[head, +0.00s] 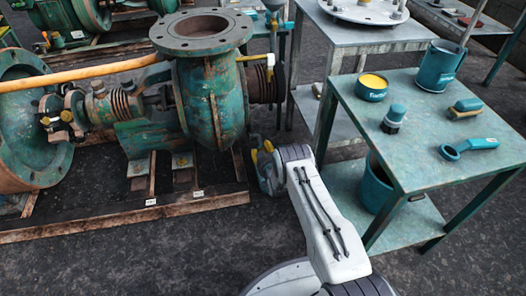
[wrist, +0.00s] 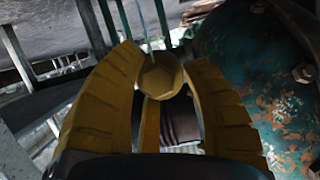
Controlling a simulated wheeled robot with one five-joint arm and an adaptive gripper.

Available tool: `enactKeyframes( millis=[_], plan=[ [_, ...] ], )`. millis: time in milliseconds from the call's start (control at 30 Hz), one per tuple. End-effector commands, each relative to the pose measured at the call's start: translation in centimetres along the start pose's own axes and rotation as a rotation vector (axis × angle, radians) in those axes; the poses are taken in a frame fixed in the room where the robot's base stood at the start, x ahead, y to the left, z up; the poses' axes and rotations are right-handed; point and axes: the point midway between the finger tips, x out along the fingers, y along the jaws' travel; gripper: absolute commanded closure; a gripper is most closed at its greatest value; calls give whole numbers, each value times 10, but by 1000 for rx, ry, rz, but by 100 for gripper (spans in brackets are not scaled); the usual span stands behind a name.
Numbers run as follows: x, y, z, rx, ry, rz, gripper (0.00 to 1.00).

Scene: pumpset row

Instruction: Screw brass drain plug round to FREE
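The brass drain plug (wrist: 161,76) is a dull yellow hexagonal head, seen nearly end-on in the wrist view. My gripper (wrist: 163,70) has its yellow ridged fingers on the left and right sides of the plug, and they appear to touch it. Another yellow strip shows below the plug between them. In the head view my gripper (head: 264,160) is low at the right side of the worn green pump (head: 205,105), and the plug cannot be made out there. The pump's green body (wrist: 270,85) fills the right of the wrist view. No FREE marking is legible.
A grey steel table (head: 350,32) stands behind. A yellow pipe (head: 85,73) crosses at left. Wooden skids (head: 125,217) lie under the pump.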

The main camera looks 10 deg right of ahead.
Motion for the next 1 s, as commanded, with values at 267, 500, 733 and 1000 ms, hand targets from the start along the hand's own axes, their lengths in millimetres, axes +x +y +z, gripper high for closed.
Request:
enactKeyframes(
  millis=[267, 500, 733, 1000],
  plan=[
    [0, 0, -2, 0, 4, 0, 84],
    [1, 0, -2, 0, 6, 0, 48],
    [0, 0, -1, 0, 3, 0, 29],
    [-1, 0, -1, 0, 1, 0, 29]
  ],
)
